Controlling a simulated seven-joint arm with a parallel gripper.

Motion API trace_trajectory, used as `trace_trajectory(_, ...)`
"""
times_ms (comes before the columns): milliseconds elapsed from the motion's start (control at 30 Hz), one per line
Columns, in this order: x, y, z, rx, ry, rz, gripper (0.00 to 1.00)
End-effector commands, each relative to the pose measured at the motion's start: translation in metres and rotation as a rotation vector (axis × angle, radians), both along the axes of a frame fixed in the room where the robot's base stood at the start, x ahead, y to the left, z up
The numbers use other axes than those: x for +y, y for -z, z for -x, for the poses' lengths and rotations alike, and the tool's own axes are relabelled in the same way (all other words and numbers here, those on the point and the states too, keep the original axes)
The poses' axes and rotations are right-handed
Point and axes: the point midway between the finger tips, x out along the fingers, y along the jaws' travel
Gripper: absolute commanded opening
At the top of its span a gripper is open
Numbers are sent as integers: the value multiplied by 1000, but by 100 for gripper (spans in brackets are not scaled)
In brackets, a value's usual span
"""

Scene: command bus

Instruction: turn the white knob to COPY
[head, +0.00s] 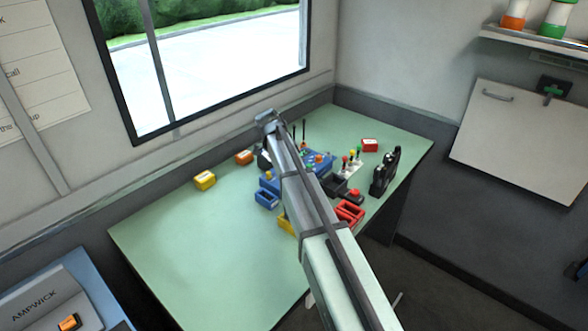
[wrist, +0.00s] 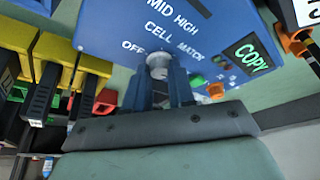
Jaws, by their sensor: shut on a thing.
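The white knob (wrist: 157,59) sits on the face of a blue panel (wrist: 110,35) in the wrist view. My gripper (wrist: 160,77) is shut on the knob, with its two blue-grey fingers on either side of it. A lit green COPY sign (wrist: 252,57) is on the panel's right part. Painted words including MID, HIGH, CELL and OFF stand around the knob. The knob's pointing direction cannot be told. In the head view the blue panel (head: 319,161) is partly behind my arm, and the knob and fingertips are hidden.
The green table (head: 165,245) has free room at its left. A black device (head: 385,172) stands at right. Yellow trays (wrist: 55,50) lie left in the wrist view.

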Motion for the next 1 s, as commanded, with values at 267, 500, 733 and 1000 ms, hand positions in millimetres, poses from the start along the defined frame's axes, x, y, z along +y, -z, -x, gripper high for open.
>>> trace_trajectory(267, 0, 0, 0, 0, -1, -2, 28)
trace_trajectory(500, 0, 0, 0, 1, -2, -1, 49)
trace_trajectory(733, 0, -1, 0, 1, -2, -1, 49)
trace_trajectory(1000, 11, -25, 0, -1, -2, -1, 49)
